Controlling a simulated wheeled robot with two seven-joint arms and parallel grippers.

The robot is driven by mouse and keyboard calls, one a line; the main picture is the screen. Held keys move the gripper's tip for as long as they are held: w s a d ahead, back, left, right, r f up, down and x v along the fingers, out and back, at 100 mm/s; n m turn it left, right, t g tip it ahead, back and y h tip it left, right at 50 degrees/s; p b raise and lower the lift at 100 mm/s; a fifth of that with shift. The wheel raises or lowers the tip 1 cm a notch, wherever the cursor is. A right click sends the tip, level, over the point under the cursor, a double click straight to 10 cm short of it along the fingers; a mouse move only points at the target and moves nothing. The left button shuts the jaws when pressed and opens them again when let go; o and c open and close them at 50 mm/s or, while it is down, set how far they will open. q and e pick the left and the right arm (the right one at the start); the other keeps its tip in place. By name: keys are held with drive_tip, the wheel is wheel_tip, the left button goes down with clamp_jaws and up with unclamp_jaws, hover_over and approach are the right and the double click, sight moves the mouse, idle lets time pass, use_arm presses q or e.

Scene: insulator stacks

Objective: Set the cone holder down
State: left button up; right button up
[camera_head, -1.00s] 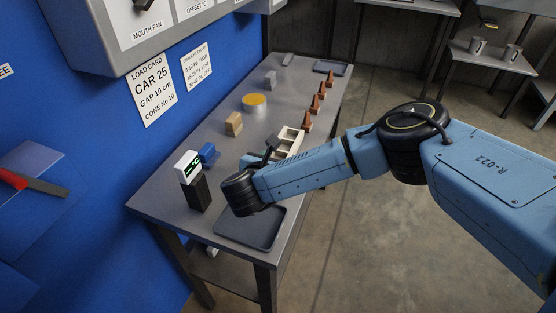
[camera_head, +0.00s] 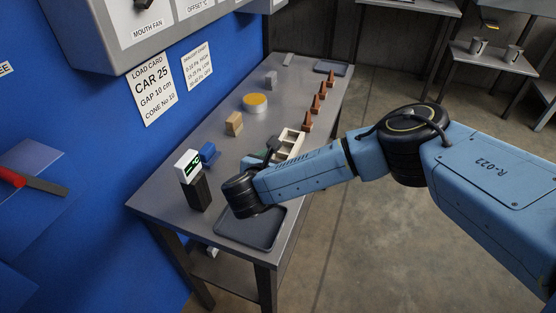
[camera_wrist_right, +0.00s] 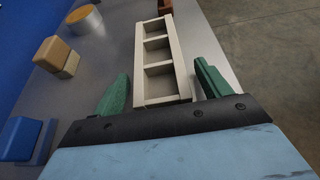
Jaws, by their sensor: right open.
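The cone holder (camera_head: 291,143) is a cream, open-topped box divided into compartments. It appears to stand on the grey table (camera_head: 181,164), in front of the wrist of my right arm. In the right wrist view the cone holder (camera_wrist_right: 159,101) runs away from me, and its visible compartments look empty. My right gripper (camera_wrist_right: 162,88) is open, with one green finger on each side of the holder's near end. Gaps show between the fingers and its walls. In the head view my wrist hides most of the gripper. My left gripper is not in view.
Several brown cones (camera_head: 307,121) stand in a row along the right edge. A grey tray (camera_head: 247,232) lies at the near end. A dark post with a display (camera_head: 188,166), a blue block (camera_head: 209,153), a tan block (camera_head: 234,124) and a yellow-topped disc (camera_head: 255,102) stand left.

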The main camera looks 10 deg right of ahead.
drive_tip(key=shift+r, duration=0.1)
drive_tip(key=p+v, duration=0.1)
drive_tip(key=v, duration=0.8)
drive_tip(key=shift+s+a, duration=0.1)
drive_tip(key=shift+a, duration=0.05)
drive_tip(key=shift+p+v, duration=0.7)
drive_tip(key=shift+v, duration=0.05)
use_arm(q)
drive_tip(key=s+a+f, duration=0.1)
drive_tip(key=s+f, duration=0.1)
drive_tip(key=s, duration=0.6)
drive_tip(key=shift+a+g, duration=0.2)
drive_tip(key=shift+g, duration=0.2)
use_arm(e)
drive_tip(key=shift+s+a+r, duration=0.25)
drive_tip(key=shift+s+a, duration=0.05)
drive_tip(key=shift+s, duration=0.15)
